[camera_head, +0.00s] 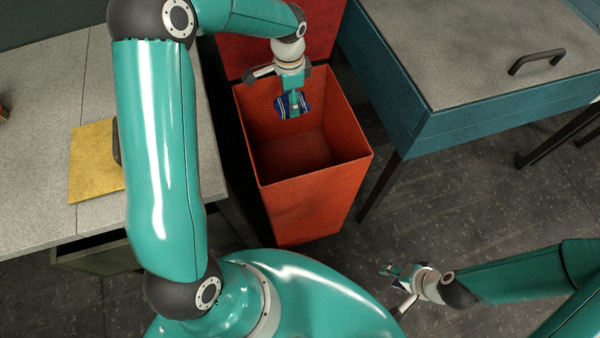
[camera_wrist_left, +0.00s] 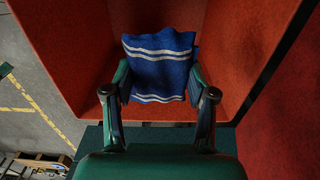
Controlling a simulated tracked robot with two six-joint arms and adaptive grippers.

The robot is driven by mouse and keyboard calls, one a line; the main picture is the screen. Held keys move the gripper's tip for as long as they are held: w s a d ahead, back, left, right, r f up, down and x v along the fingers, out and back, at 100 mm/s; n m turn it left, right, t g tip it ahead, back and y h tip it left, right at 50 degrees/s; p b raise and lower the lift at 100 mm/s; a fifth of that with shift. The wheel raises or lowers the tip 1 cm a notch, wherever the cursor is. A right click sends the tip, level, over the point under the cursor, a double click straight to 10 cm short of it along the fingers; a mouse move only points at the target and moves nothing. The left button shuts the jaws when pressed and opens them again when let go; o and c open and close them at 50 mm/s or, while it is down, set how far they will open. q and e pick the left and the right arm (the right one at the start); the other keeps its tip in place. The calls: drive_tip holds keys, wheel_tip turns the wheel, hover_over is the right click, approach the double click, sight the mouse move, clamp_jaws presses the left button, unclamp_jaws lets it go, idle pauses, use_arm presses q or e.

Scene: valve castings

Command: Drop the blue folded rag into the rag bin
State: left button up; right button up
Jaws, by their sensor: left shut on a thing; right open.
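The blue folded rag (camera_head: 285,107) has white stripes and is held in my left gripper (camera_head: 293,103), over the open mouth of the red-orange rag bin (camera_head: 316,215). In the left wrist view the rag (camera_wrist_left: 160,66) sits between the two fingers of the left gripper (camera_wrist_left: 160,95), with the bin's walls (camera_wrist_left: 75,50) around it. The gripper is shut on the rag. The bin's floor shows below it, and the lid (camera_head: 318,20) stands open behind. My right gripper (camera_head: 396,271) is open and empty at the lower right, away from the bin.
A teal cabinet with a grey top (camera_head: 470,50) and a dark handle (camera_head: 537,61) stands right of the bin. Dark tiled floor (camera_head: 440,190) lies between.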

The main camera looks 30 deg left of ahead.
use_arm(q)
wheel_tip(320, 180, down, 4)
drive_tip(key=shift+f+b, duration=0.1)
drive_tip(key=shift+b, duration=1.15)
drive_tip(key=o, duration=1.2)
wheel_tip(320, 180, up, 12)
drive_tip(key=shift+f, duration=0.1)
